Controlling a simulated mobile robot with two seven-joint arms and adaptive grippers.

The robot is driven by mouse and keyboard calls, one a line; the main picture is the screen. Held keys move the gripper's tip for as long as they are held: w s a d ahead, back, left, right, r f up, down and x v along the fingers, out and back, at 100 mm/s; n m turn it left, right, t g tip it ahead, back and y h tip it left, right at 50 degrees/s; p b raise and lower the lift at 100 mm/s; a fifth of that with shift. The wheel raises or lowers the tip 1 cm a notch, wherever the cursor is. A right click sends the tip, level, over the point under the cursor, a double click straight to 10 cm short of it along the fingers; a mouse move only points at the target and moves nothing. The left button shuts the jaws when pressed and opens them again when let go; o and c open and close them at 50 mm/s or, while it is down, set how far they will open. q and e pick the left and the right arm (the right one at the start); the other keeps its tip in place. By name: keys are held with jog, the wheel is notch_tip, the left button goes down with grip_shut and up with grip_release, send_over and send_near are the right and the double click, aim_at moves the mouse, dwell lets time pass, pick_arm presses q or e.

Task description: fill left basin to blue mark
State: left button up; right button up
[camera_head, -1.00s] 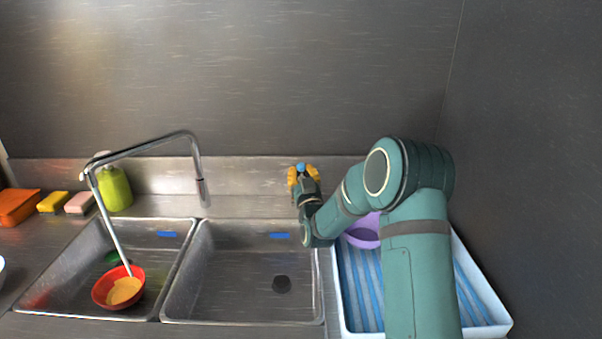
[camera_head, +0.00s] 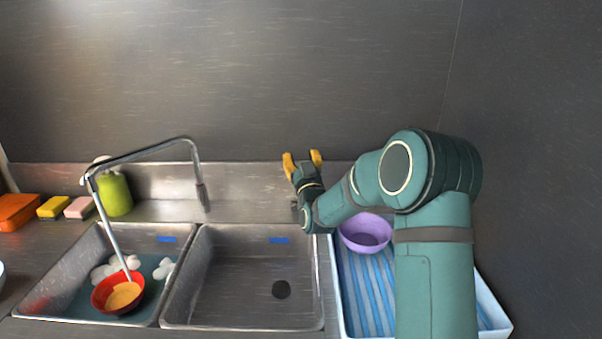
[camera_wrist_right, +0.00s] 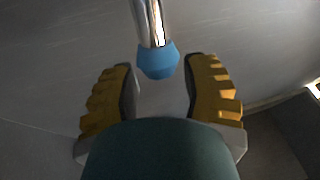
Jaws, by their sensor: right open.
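The left basin (camera_head: 65,266) holds water (camera_head: 85,298) with white foam (camera_head: 101,272). The water surface lies below the blue mark (camera_head: 167,239) on its back wall. The tap spout (camera_head: 140,148) hangs over this basin, and a stream (camera_head: 115,238) falls into a red bowl (camera_head: 104,297) with yellowish contents. My right gripper (camera_head: 302,158) is open at the back wall behind the right basin. In the right wrist view, a blue knob (camera_wrist_right: 158,61) on a chrome rod (camera_wrist_right: 149,22) stands between its spread fingers. The knob is hidden in the head view. My left gripper is not in view.
The right basin (camera_head: 235,275) is empty, with a dark drain (camera_head: 281,289) and its own blue mark (camera_head: 279,241). A purple bowl (camera_head: 366,230) sits in a white tray (camera_head: 495,312) on the right. A green bottle (camera_head: 115,195), sponges (camera_head: 54,207) and an orange box (camera_head: 18,211) stand left.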

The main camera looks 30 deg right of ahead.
jog(key=shift+r, duration=2.25)
dwell(5.8)
